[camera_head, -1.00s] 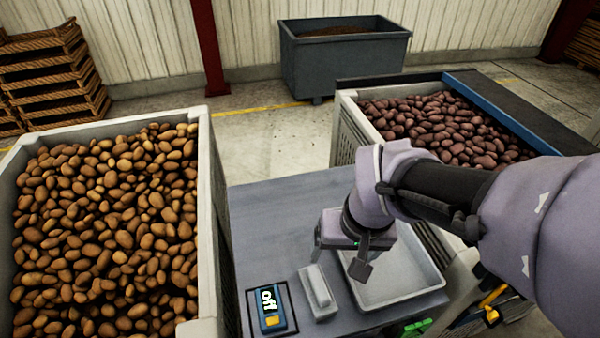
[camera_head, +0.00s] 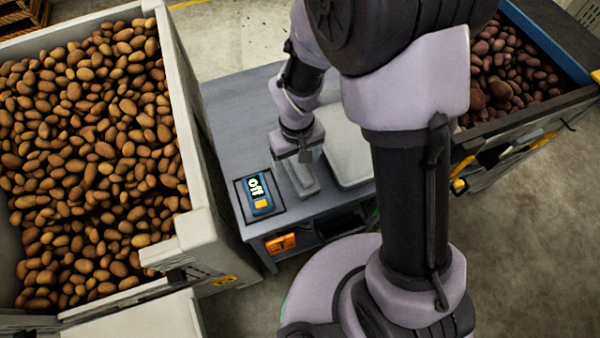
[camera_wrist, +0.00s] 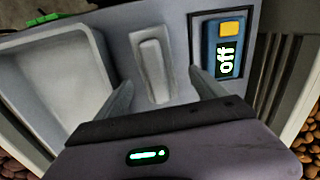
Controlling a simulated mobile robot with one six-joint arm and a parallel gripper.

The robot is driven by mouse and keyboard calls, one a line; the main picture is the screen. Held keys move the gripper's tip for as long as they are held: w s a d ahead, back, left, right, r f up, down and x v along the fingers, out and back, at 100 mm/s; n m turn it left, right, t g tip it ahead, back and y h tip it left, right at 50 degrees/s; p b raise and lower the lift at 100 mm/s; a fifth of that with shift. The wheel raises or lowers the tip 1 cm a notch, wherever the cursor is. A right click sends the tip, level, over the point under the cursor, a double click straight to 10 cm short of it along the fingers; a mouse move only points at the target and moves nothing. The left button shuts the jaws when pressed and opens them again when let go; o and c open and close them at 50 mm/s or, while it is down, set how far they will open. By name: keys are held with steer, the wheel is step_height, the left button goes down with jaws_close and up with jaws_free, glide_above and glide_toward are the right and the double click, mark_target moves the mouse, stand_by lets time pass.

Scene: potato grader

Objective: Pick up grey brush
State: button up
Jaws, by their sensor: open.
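The grey brush (camera_head: 299,177) lies on the grey table (camera_head: 237,118), between the blue device reading "off" (camera_head: 259,194) and the pale tray (camera_head: 349,158). In the wrist view the brush (camera_wrist: 153,66) is a light grey block with a raised long handle. My gripper (camera_wrist: 160,92) is open, with one finger on each side of the brush's near part in that view. In the head view my gripper (camera_head: 305,156) is over the brush's far end and hides part of it. I cannot tell whether the fingers touch it.
The blue device (camera_wrist: 228,50) stands close to one finger, and the tray (camera_wrist: 60,75) close to the other. A large crate of brown potatoes (camera_head: 188,130) stands left of the table. A crate of reddish potatoes (camera_head: 545,110) stands on the right.

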mark_target(300, 165)
steer(key=f+b, duration=0.1)
steer(key=f, duration=0.3)
steer(key=f+b, duration=0.1)
steer(key=shift+s+d+f+b, duration=0.25)
steer(key=shift+d+f+b, duration=0.1)
steer(key=shift+f, duration=0.05)
steer(key=shift+r, duration=0.2)
steer(key=shift+c, duration=0.7)
steer(key=c, duration=1.5)
step_height(300, 165, up, 10)
steer(key=p, duration=0.4)
